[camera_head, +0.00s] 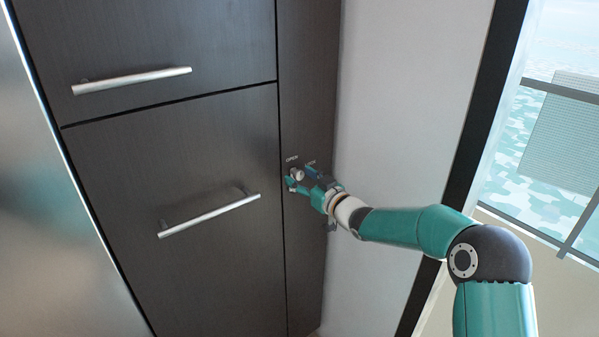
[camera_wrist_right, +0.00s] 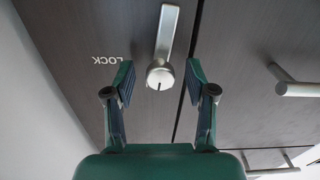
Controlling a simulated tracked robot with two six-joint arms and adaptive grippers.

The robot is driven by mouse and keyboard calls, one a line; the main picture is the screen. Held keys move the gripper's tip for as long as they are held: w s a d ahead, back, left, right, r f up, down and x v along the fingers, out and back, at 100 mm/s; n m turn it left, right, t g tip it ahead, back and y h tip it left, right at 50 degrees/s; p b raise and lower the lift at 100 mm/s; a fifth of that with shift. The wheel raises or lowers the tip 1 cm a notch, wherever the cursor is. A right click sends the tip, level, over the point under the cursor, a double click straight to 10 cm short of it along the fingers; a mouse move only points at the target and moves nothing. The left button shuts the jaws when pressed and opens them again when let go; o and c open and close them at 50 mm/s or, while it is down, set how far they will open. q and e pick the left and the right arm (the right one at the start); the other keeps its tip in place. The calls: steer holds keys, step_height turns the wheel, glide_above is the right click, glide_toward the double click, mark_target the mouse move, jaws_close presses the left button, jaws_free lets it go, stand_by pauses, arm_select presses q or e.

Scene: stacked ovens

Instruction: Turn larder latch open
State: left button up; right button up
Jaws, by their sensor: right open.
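The larder latch (camera_head: 298,174) is a small silver handle on the dark narrow panel right of the drawers. In the right wrist view the latch (camera_wrist_right: 166,35) shows a flat lever running up from a round hub (camera_wrist_right: 160,74). My right gripper (camera_head: 304,184) is at the latch in the head view. In the wrist view my right gripper (camera_wrist_right: 159,72) is open, a finger on each side of the hub, with a gap at both sides. I cannot tell how deep the fingers reach around it. My left gripper is not in view.
An OPEN label (camera_head: 291,160) and a LOCK label (camera_head: 311,162) sit above the latch; LOCK (camera_wrist_right: 108,60) appears upside down in the wrist view. Bar handles (camera_head: 210,214) (camera_head: 132,80) stick out from the dark fronts at left. A pale wall (camera_head: 385,110) and window stand at right.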

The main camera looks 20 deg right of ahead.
steer(key=shift+w+a, duration=0.2)
steer(key=shift+w, duration=0.35)
jaws_close()
steer(key=shift+f+n+b, duration=0.15)
steer(key=shift+n+b, duration=0.55)
steer(key=shift+b, duration=0.5)
jaws_free()
steer(key=shift+s, duration=0.1)
steer(key=v, duration=1.1)
steer(key=shift+s+d, duration=0.15)
steer(key=shift+s, duration=0.2)
